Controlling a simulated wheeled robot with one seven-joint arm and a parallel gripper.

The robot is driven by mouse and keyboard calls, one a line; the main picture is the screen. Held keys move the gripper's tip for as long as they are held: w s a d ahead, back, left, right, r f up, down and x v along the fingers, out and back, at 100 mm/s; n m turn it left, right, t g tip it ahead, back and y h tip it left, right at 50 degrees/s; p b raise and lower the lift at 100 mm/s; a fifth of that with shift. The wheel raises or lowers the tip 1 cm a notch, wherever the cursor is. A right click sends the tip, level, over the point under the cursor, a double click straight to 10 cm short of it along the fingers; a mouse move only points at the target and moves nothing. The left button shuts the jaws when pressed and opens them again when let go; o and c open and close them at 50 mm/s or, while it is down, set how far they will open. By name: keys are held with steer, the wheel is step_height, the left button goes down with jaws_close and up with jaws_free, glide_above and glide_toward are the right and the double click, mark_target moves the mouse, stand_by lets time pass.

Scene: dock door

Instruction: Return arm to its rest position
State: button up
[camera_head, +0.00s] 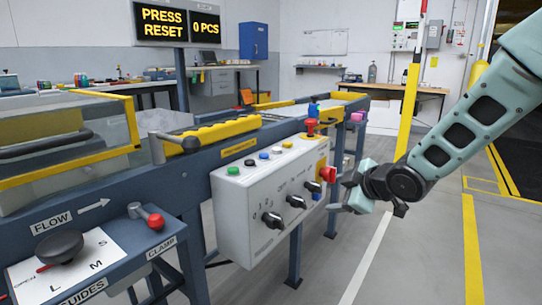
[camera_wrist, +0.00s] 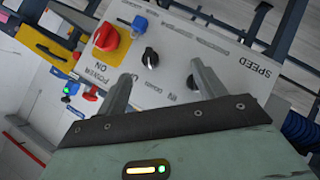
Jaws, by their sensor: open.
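My arm (camera_head: 480,115) reaches in from the right in the head view. My gripper (camera_head: 345,203) is at its end, just right of the white control box (camera_head: 238,215). In the wrist view my gripper (camera_wrist: 160,90) shows two separated fingers with nothing between them, in front of the panel. The panel bears a red power knob (camera_wrist: 112,38) on a yellow plate, a blue button (camera_wrist: 139,24) and black knobs, one (camera_wrist: 150,58) seen between the fingers. Whether a fingertip touches the panel I cannot tell.
A conveyor frame (camera_head: 190,160) runs along the left, with a guides lever (camera_head: 58,247) and a red-tipped clamp lever (camera_head: 153,220). A sign (camera_head: 163,23) reads "PRESS RESET". A yellow post (camera_head: 408,110) stands behind my arm. Floor (camera_head: 420,260) below my arm is clear.

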steer(key=s+a+f+m+g+h, duration=0.15)
steer(key=s+m+g, duration=0.3)
steer(key=s, duration=1.45)
steer(key=s+a+f+m+g+h, duration=0.1)
steer(key=s+m+g+h, duration=0.35)
steer(key=s, duration=1.45)
step_height(320, 180, up, 34)
steer(key=n+g+y+p, duration=0.1)
steer(key=p, duration=3.3)
steer(key=shift+w+a+n+y, duration=0.15)
steer(key=shift+w+n+y, duration=0.15)
steer(key=shift+w, duration=0.15)
